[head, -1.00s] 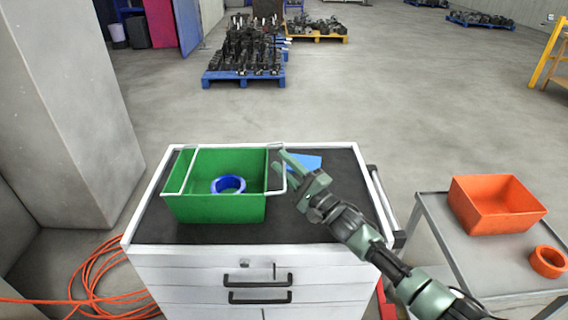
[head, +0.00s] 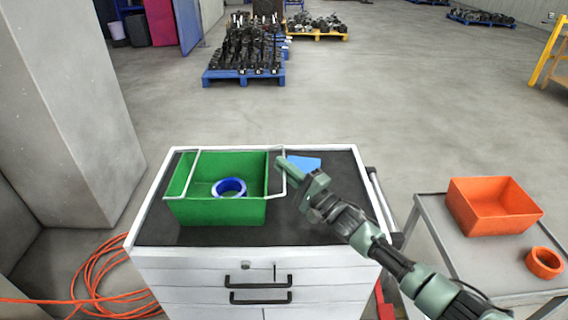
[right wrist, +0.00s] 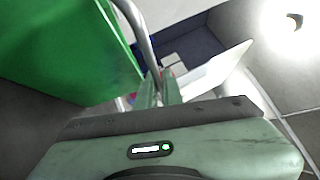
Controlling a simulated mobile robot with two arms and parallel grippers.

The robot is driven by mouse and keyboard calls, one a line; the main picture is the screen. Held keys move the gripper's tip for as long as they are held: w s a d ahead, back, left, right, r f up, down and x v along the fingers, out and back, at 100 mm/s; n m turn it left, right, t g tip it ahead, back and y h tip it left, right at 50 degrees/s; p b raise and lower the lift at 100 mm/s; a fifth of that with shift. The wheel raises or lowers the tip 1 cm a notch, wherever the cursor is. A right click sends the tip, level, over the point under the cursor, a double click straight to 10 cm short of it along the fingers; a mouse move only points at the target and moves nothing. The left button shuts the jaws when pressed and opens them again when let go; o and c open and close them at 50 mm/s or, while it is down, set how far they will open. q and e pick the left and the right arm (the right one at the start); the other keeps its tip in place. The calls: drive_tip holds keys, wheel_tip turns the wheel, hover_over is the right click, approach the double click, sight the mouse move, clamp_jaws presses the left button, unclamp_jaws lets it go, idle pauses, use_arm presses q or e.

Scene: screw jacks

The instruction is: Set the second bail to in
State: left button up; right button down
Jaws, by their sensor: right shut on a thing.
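A green crate (head: 215,211) stands on the dark top of a white drawer cabinet, with a blue ring (head: 229,187) inside. It has two pale wire bails. The left bail (head: 190,172) lies inward, across the crate's opening. The right bail (head: 284,182) sticks outward past the crate's right wall. My right gripper (head: 283,163) is shut on this right bail, near its far corner. In the right wrist view the bail (right wrist: 139,35) runs down to the fingers (right wrist: 160,90), beside the green wall. The fingers partly hide the bail. My left gripper is not in view.
A side table at right holds an orange bin (head: 492,212) and an orange ring (head: 544,263). An orange cable (head: 95,275) lies on the floor at left.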

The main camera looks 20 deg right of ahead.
drive_tip(key=a+r+n+g+h+p, duration=0.3)
drive_tip(key=r+n+g+h+p, duration=0.25)
drive_tip(key=p, duration=1.35)
drive_tip(key=w+a+f+n+g+h+b, duration=0.2)
drive_tip(key=a+f+n+g+h+b, duration=0.3)
drive_tip(key=n+h+b, duration=0.5)
drive_tip(key=shift+w+a+f+n+h+b, duration=0.4)
drive_tip(key=shift+a+h+b, duration=0.3)
drive_tip(key=shift+h+b, duration=2.05)
drive_tip(key=shift+g+y+b, duration=0.25)
drive_tip(key=shift+y+b, duration=0.45)
drive_tip(key=c, duration=1.6)
unclamp_jaws()
